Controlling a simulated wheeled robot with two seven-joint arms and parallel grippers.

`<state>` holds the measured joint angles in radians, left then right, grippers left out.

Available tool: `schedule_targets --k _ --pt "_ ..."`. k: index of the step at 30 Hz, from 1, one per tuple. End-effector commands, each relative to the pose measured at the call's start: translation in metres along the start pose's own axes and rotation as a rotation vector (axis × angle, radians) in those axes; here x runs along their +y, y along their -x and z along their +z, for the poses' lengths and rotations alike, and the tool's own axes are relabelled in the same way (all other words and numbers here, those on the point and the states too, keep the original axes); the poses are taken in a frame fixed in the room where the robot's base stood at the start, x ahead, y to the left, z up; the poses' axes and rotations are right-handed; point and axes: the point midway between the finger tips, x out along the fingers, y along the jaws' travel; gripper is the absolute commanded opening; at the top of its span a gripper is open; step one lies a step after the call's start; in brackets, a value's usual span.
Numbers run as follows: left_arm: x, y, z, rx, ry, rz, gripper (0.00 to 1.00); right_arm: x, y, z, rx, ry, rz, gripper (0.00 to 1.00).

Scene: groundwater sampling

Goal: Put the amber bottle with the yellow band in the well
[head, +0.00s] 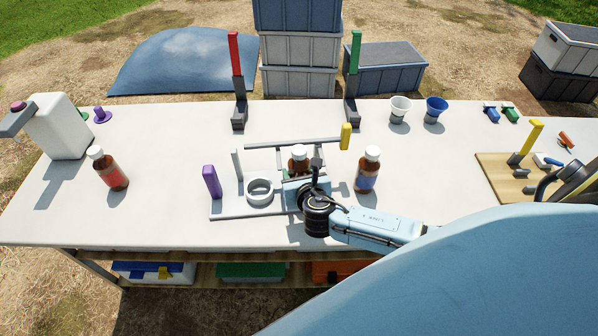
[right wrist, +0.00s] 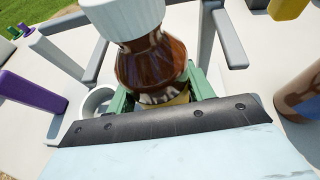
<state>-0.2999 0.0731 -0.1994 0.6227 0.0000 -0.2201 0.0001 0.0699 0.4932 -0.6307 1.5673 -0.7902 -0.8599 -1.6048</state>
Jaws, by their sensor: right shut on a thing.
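The amber bottle with the yellow band (right wrist: 152,58) has a white cap and stands roughly upright in my right gripper (right wrist: 162,92). A bit of the yellow band shows low between the green fingers in the right wrist view. In the head view this bottle (head: 298,160) is partly hidden behind the gripper (head: 298,178). A white round ring-shaped well (head: 260,186) stands just left of the gripper, and the bottle is beside it, not in it. I cannot tell whether the bottle's base touches the table. My left gripper is not in view.
A grey bar frame (head: 240,215) with a purple post (head: 212,182) and a yellow post (head: 346,136) surrounds the well. A blue-banded bottle (head: 367,172) stands close right; a red-banded bottle (head: 110,172) stands far left. Red (head: 235,55) and green (head: 355,52) handles rise behind.

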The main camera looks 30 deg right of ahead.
Motion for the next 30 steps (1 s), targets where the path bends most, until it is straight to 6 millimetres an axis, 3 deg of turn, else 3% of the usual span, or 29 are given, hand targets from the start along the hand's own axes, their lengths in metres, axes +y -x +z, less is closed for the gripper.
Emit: schedule_targets --k 2,13,14,18,30 --pt "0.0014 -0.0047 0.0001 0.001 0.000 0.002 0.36 0.0007 -0.0024 -0.0075 0.000 -0.002 0.001 0.19" --pt "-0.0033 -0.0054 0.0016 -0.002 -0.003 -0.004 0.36 0.0006 -0.0033 -0.0095 -0.002 -0.001 0.001 0.19" --pt "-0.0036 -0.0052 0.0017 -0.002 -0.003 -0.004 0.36 0.0004 -0.0031 -0.0105 0.000 0.000 0.001 0.55" --pt "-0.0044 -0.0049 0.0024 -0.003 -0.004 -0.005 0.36 0.0004 -0.0028 -0.0100 0.000 -0.001 0.001 0.73" --pt "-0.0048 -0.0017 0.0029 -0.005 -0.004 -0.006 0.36 0.0005 0.0045 -0.0080 0.001 -0.001 0.002 0.74"
